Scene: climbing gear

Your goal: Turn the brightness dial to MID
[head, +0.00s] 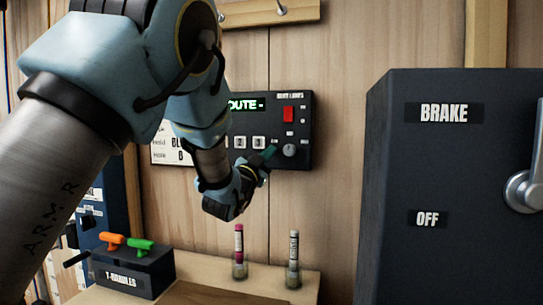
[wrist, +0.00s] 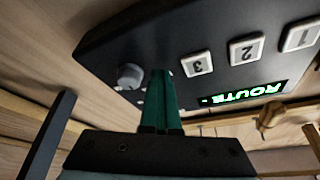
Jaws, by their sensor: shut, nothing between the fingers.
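The brightness dial (head: 289,150) is a small round grey knob at the lower right of a dark control panel (head: 311,110) on the wooden wall. It also shows in the wrist view (wrist: 131,76), at the left of the panel. My gripper (head: 268,153) is shut and empty, its green fingers pointing at the panel just left of the dial in the head view. In the wrist view the fingertips (wrist: 158,72) are beside the dial, with a small gap in the picture. Whether they touch the panel I cannot tell. The dial's markings are too small to read, and its setting is unclear.
The panel also has a red switch (head: 288,113), numbered white buttons (wrist: 246,49) and a green ROUTE display (wrist: 245,95). A dark BRAKE box (head: 430,180) stands at the right. A T-handles block (head: 135,272) and two upright markers (head: 294,258) are below.

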